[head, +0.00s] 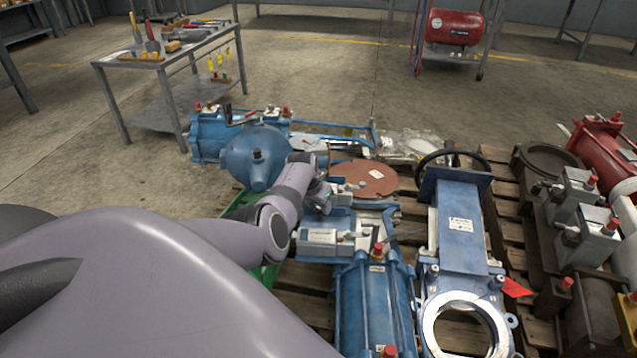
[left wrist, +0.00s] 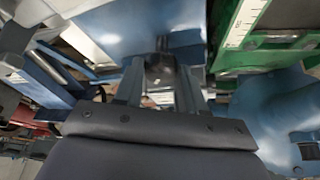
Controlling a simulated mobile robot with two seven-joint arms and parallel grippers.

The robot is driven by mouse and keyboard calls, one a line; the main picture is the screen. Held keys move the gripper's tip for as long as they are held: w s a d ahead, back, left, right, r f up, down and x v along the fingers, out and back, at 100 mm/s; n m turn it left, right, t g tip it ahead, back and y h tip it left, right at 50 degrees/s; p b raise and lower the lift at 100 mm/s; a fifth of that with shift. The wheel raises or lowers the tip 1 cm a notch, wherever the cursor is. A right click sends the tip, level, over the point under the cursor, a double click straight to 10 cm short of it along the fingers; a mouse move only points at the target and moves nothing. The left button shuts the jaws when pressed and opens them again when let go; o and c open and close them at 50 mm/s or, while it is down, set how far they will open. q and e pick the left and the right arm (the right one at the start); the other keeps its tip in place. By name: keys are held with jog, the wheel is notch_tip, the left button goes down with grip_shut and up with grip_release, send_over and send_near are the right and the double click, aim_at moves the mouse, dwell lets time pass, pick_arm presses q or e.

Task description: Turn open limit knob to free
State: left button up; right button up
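My left gripper (head: 320,196) reaches over the blue valve actuator (head: 372,305) on the pallet, beside a grey box with a white label (head: 318,237). In the left wrist view its two fingers (left wrist: 160,85) stand apart, with a small dark knob-like part (left wrist: 159,68) between their tips. I cannot tell whether the fingers touch it. Which part is the open limit knob is not clear. A red-capped fitting (head: 378,250) stands on the near part of the actuator. My right gripper is not in view.
A blue gate valve (head: 460,225) with a black handwheel lies to the right. Grey and red valves (head: 600,140) crowd the right side.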

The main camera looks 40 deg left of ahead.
pick_arm(q)
jog(key=shift+n, duration=0.4)
jog(key=shift+n+g+y, duration=0.3)
jog(key=shift+n+y, duration=0.3)
jog(key=shift+n, duration=0.4)
jog(key=shift+w+d+n+g+y, duration=0.1)
jog(key=shift+n+g+y, duration=0.25)
jog(key=shift+n, duration=0.75)
jog(key=shift+n+y+b, duration=0.25)
jog(key=shift+n+b, duration=0.3)
jog(key=shift+n, duration=0.05)
jog(key=shift+n+g, duration=0.35)
jog(key=shift+n, duration=0.25)
jog(key=shift+b, duration=0.3)
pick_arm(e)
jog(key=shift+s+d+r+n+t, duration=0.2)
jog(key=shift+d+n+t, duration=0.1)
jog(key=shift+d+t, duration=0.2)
pick_arm(q)
jog(key=o, duration=1)
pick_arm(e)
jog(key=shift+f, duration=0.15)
